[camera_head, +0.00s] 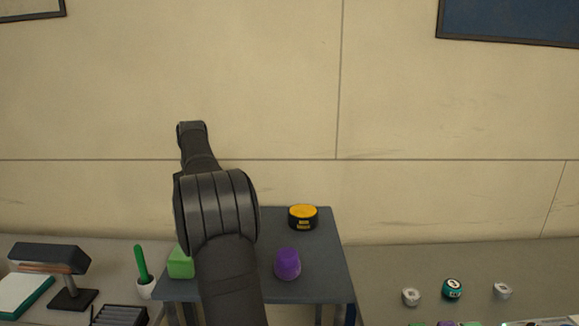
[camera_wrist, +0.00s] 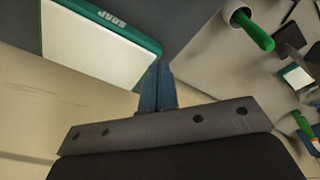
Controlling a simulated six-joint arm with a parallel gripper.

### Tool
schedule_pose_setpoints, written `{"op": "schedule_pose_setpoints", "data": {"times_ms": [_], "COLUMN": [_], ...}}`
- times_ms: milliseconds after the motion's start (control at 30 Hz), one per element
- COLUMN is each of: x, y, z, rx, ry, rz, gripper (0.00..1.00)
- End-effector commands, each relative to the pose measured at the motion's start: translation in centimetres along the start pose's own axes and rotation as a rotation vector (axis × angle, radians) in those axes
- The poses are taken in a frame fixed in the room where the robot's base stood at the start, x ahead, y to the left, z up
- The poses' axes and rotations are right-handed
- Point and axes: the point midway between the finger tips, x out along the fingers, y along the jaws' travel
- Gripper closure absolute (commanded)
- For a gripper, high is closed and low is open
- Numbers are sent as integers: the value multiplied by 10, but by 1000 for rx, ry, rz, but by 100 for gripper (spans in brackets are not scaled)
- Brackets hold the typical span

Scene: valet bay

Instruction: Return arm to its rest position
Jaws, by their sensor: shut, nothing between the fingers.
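My arm rises through the middle of the head view, and its elbow and upper link block what is behind them; my gripper is hidden there. In the wrist view my gripper (camera_wrist: 160,68) shows as two blue fingers pressed together, shut with nothing held. A white box with green edges marked SOAP (camera_wrist: 100,40) lies close beside the fingertips in that view. In the head view a green box (camera_head: 181,263), probably the same one, sits at the left of the dark grey table and is partly hidden by my arm.
The dark table (camera_head: 335,282) also holds a purple cup-like thing (camera_head: 288,264) and a yellow-topped black tin (camera_head: 303,217). A green-handled brush (camera_head: 142,262) stands in a white cup at left, near a lamp-like stand (camera_head: 50,258). Small containers (camera_head: 453,289) stand at right. The wall is behind.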

Motion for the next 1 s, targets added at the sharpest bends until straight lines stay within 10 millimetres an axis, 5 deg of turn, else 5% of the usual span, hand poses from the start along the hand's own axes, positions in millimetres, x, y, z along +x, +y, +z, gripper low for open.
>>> {"op": "schedule_pose_setpoints", "data": {"times_ms": [600, 1000], "x": [-14, -17], "y": [106, 135], "z": [62, 86], "rx": [214, 277], "ry": [65, 79], "rz": [42, 56], "gripper": [100, 100]}}
